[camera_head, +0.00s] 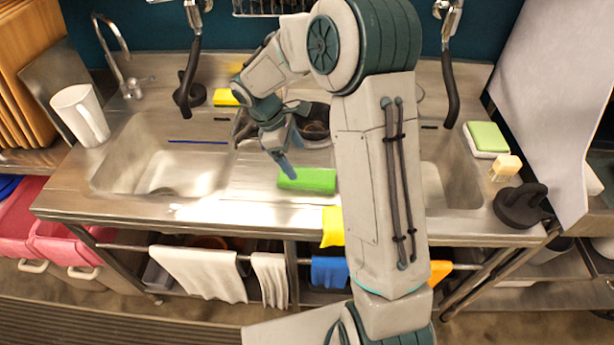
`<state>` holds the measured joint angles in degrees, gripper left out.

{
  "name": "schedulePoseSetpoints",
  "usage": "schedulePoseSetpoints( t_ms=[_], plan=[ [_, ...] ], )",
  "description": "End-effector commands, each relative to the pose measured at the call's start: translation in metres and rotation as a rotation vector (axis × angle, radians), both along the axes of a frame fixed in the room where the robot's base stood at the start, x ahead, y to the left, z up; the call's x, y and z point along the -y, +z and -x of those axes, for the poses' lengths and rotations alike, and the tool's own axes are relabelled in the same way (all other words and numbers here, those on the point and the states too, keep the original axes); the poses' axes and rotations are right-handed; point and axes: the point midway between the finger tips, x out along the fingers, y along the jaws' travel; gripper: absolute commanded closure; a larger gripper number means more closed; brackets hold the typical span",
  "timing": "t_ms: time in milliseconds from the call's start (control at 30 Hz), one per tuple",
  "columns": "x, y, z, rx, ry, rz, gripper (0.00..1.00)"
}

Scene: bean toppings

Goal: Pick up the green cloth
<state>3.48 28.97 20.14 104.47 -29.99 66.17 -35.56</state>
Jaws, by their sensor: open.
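The green cloth (308,180) looks like a bright green roll or folded strip. It lies on the steel counter between the two sinks, near the front edge. My gripper (284,163) is just above and to the left of the cloth in the picture, pointing down. It is open, with nothing seen between its fingers. The blue-grey fingertip is close to the cloth's left end; I cannot tell whether it touches. My arm passes just right of the cloth and hides part of the counter there.
A green-topped sponge (486,138) and a dark round object (520,206) are at the right. White towels (200,272) and coloured cloths hang along the front.

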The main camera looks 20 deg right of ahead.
Motion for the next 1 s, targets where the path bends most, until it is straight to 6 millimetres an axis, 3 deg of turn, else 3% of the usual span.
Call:
schedulePoseSetpoints(
  t_ms=[267, 533, 833, 1000],
  plan=[
    [0.01, -0.019, 0.005, -0.003, -0.001, 0.0, 0.11],
    [0.025, -0.053, 0.011, -0.002, 0.0, -0.002, 0.11],
    [0.027, -0.058, 0.011, 0.002, 0.0, -0.002, 0.11],
    [0.027, -0.058, 0.012, 0.002, 0.0, -0.002, 0.58]
  ],
)
